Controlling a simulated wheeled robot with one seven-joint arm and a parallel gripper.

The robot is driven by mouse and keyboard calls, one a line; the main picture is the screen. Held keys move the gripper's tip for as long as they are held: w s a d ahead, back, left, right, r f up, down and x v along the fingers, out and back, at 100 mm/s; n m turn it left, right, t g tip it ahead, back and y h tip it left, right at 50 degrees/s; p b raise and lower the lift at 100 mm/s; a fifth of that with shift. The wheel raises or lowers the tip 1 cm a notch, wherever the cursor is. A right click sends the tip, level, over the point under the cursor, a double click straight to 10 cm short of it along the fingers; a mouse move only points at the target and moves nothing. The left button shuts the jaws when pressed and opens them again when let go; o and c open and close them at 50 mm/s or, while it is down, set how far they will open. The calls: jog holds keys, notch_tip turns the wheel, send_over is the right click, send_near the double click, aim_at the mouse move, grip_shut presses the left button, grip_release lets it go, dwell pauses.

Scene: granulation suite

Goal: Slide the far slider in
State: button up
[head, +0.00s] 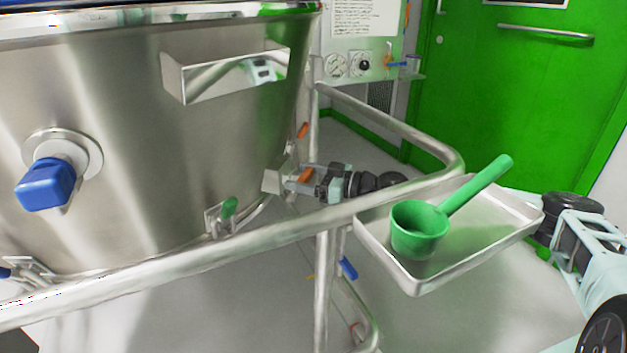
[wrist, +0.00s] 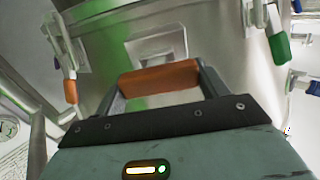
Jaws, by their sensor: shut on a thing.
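An orange handle (head: 305,174) with a metal block (head: 272,182) sits low on the far side of the steel vessel (head: 120,120); I take it as the far slider. My gripper (head: 301,183) reaches it from the right, behind the rail. In the wrist view the orange handle (wrist: 160,78) lies crosswise between the two fingers of my gripper (wrist: 162,85), which are shut on its ends. Beyond it is a square metal housing (wrist: 157,45) on the vessel wall. How far the slider sticks out cannot be told.
A steel rail (head: 240,238) runs in front of my arm. A tray (head: 420,285) with a green scoop (head: 418,228) hangs on it. An orange-handled latch (wrist: 70,90) and a green-handled latch (wrist: 278,48) flank my gripper. A blue knob (head: 45,185) is on the vessel.

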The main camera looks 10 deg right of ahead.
jog(key=shift+a+r, duration=0.15)
jog(key=shift+r, duration=0.05)
jog(key=o, duration=1.4)
jog(key=shift+w, duration=0.1)
jog(key=p+v, duration=0.2)
jog(key=v, duration=1.5)
